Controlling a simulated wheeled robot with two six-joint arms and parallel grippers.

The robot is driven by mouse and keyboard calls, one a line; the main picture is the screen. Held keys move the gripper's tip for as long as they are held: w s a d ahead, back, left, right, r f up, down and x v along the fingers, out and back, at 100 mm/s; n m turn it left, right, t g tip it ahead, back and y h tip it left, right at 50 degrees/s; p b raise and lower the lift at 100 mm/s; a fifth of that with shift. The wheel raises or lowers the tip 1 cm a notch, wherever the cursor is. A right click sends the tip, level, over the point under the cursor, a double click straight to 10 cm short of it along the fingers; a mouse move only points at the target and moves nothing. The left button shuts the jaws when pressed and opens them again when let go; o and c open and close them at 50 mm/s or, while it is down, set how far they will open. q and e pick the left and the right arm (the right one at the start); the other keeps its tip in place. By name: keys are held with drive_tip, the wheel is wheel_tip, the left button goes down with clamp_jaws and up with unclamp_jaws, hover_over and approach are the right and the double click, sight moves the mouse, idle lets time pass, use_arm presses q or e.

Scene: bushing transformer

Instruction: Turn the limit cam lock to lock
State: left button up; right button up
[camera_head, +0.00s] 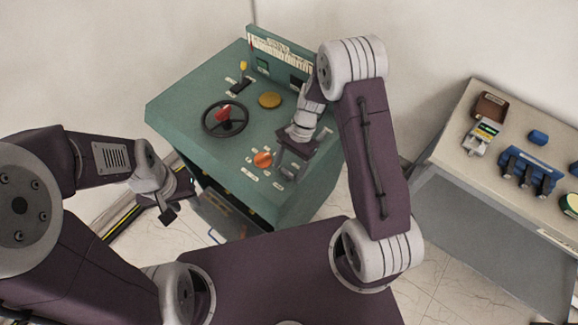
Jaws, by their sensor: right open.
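A green control console (185,100) stands ahead of me, with several controls on its sloped top. I cannot tell for sure which one is the limit cam lock. An orange round knob (262,159) sits near the console's front right, with small white labels around it.
The console also carries a black handwheel (226,118) with a red centre, a yellow round knob (270,100), a yellow-tipped lever (243,67) and an upright back panel (280,52). A beige cabinet (455,135) with blue switches (527,170) stands at the right.

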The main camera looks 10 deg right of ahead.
drive_tip(key=shift+s+f, duration=0.1)
drive_tip(key=shift+a, duration=0.1)
drive_tip(key=shift+c, duration=0.6)
drive_tip(key=c, duration=1.2)
drive_tip(key=shift+c, duration=0.2)
